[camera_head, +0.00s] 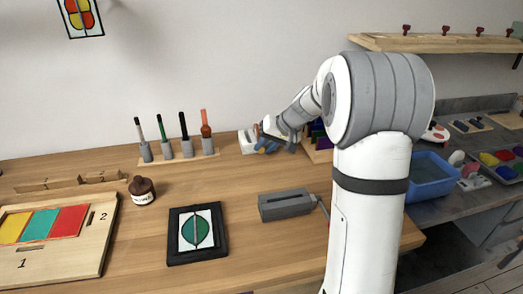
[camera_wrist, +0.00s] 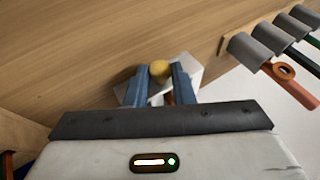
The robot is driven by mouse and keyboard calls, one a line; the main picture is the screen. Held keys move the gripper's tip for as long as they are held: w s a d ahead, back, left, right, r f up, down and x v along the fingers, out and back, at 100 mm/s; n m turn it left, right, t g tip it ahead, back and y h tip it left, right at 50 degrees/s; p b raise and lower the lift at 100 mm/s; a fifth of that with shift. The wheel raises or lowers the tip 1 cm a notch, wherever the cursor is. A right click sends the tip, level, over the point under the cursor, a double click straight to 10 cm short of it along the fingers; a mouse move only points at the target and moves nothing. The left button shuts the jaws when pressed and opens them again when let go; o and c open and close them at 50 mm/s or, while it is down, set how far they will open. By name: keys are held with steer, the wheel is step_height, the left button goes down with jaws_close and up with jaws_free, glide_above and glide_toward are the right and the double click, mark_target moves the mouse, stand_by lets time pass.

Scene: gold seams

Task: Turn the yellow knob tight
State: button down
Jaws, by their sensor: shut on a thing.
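The yellow knob (camera_wrist: 159,71) shows in the wrist view between the two blue fingers of my gripper (camera_wrist: 160,78). The fingers are shut on it from both sides. A pale block (camera_wrist: 193,72) lies behind the knob and is partly covered by the fingers. In the head view my gripper (camera_head: 265,146) is at the back of the wooden table, beside the white block (camera_head: 246,141). The knob is too small and too covered to make out clearly there.
A rack of upright tools (camera_head: 178,157) stands left of my gripper; its grey holders also show in the wrist view (camera_wrist: 254,47). A grey box (camera_head: 286,204), a black-framed picture (camera_head: 195,233) and a brown jar (camera_head: 142,190) stand nearer. Bare tabletop lies between them.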

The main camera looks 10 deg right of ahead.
stand_by(0.3)
steer(key=c, duration=1.2)
jaws_free()
steer(key=shift+c, duration=0.2)
steer(key=p+v, duration=0.3)
steer(key=v, duration=0.5)
